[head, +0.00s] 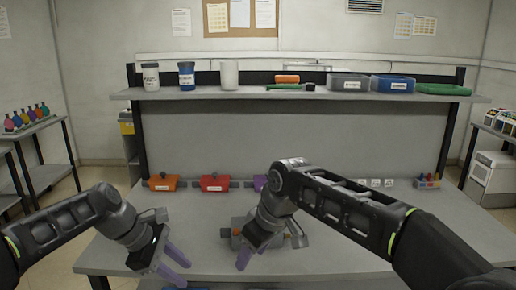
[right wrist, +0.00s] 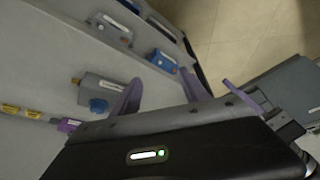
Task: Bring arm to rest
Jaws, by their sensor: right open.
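My left gripper (head: 186,273) is over the front left of the grey bench (head: 340,255), its two purple fingers apart and nothing seen between them. My right gripper (head: 252,258) is over the middle of the bench, purple fingers pointing down and apart, in front of a grey device (head: 297,238) that the arm partly hides. My right arm (head: 345,205) reaches in from the right, bent at the elbow. In the right wrist view purple fingers show above the bench edge, and a grey block with a blue knob (right wrist: 98,105) lies beyond them.
An orange box (head: 163,183), a red box (head: 215,183) and a partly hidden purple box (head: 260,183) line the bench's back. A shelf (head: 300,94) above holds containers and bins. A block with coloured knobs (head: 428,182) stands at right. The bench's right front is hidden by my arm.

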